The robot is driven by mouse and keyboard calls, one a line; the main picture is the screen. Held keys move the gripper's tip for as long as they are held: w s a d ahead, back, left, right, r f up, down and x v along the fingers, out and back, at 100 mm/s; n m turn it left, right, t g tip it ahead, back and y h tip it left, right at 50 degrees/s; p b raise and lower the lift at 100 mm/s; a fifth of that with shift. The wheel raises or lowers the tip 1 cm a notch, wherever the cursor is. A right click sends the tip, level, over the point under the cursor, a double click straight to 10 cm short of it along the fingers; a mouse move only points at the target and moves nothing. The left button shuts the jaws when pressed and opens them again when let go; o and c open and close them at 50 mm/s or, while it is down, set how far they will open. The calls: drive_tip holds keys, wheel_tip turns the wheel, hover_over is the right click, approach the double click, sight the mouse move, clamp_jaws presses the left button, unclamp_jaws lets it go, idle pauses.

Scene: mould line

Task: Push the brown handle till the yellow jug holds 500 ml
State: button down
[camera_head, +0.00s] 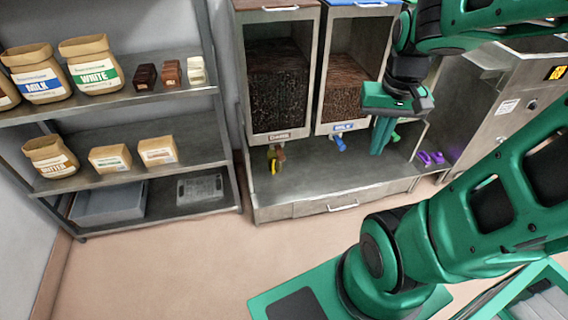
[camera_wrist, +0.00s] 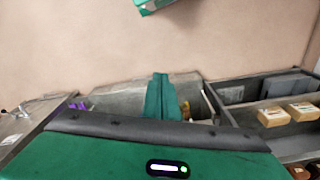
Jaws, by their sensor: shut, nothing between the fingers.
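The yellow jug (camera_head: 272,163) is small in the head view, under the spout of the left dispenser. The brown handle (camera_head: 281,153) is just above and beside it. The level in the jug cannot be read. My gripper (camera_head: 379,152) points down in front of the right side of the MILK dispenser, well to the right of the jug and apart from it. Its fingers are together and empty, and they also show shut in the wrist view (camera_wrist: 160,78). A thin yellow patch to the right of the fingers there may be the jug.
The left dispenser (camera_head: 292,136) holds dark pieces. The MILK dispenser (camera_head: 342,127) has a blue handle (camera_head: 340,144). Purple items (camera_head: 431,158) lie further right. A shelf rack (camera_head: 120,181) with bags and blocks stands at left. The floor (camera_head: 190,265) in front is clear.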

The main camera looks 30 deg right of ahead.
drive_tip(key=w+a+f+m+t+y, duration=0.1)
drive_tip(key=w+f+t, duration=0.1)
drive_tip(key=w+f, duration=0.8)
drive_tip(key=w+f+m+t, duration=0.15)
drive_tip(key=w+f, duration=0.45)
drive_tip(key=w, duration=0.7)
drive_tip(key=w+a+f+t+y, duration=0.1)
drive_tip(key=w+f+t, duration=0.2)
drive_tip(key=w+f, duration=0.7)
drive_tip(key=w+f+m+t+h, duration=0.1)
drive_tip(key=f+m, duration=0.4)
drive_tip(key=f, duration=0.5)
drive_tip(key=w+d+f+m+t+h, duration=0.1)
drive_tip(key=f+m+t, duration=0.3)
drive_tip(key=f, duration=0.7)
drive_tip(key=shift+w+d+f+m+h, duration=0.15)
drive_tip(key=shift+w+d+m+h, duration=0.2)
drive_tip(key=shift+w+m, duration=0.45)
